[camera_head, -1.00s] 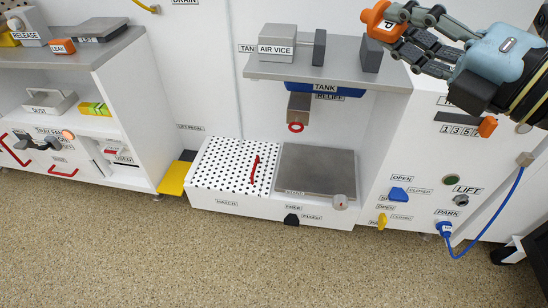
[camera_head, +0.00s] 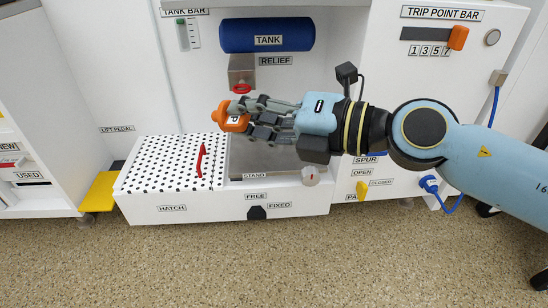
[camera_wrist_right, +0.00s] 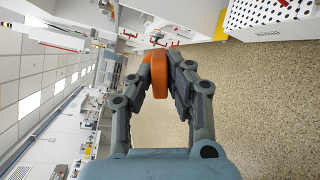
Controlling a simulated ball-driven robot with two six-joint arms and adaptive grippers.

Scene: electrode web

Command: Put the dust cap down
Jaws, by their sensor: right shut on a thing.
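The dust cap is an orange round piece (camera_head: 231,118) with a small white label on its face. My right gripper (camera_head: 246,113) is shut on it and holds it in the air in front of the cabinet, over the area between the dotted hatch (camera_head: 150,165) and the grey stand plate (camera_head: 262,160). In the right wrist view the orange cap (camera_wrist_right: 159,74) sits between the two fingertips (camera_wrist_right: 164,66). The arm and gripper hide much of the stand plate. My left gripper does not show.
A blue tank (camera_head: 268,35) and a relief block with a red ring (camera_head: 242,72) are behind, above the cap. A red handle (camera_head: 200,160) stands on the hatch. A round knob (camera_head: 310,176) is at the stand's right front. A yellow lift pedal (camera_head: 100,192) lies left.

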